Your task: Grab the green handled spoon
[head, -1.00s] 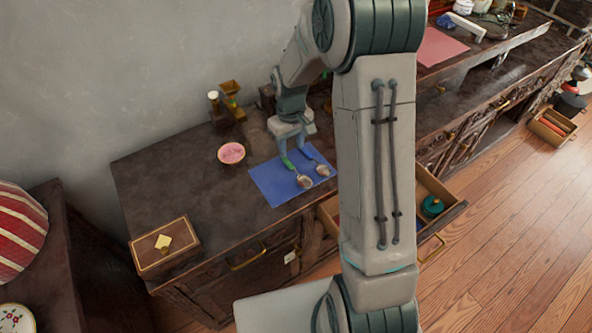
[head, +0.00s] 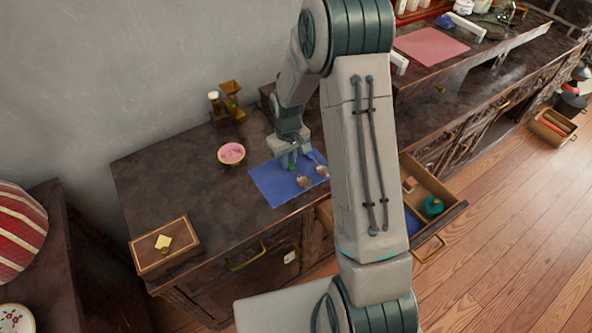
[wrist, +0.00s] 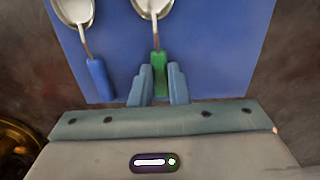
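The green handled spoon (wrist: 159,62) lies on a blue mat (wrist: 220,45), its metal bowl toward the top of the wrist view. In the head view its bowl (head: 303,182) shows on the mat (head: 272,186). My gripper (wrist: 161,84) is low over the mat, with its two fingers close together on either side of the green handle and seemingly touching it. The handle's end is between the fingers. A blue handled spoon (wrist: 98,76) lies to the left in the wrist view, apart from the fingers.
A pink bowl (head: 231,153) stands left of the mat. A wooden box (head: 164,245) sits at the counter's left front. A small wooden stand with bottles (head: 222,103) is at the back. An open drawer (head: 440,190) juts out on the right.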

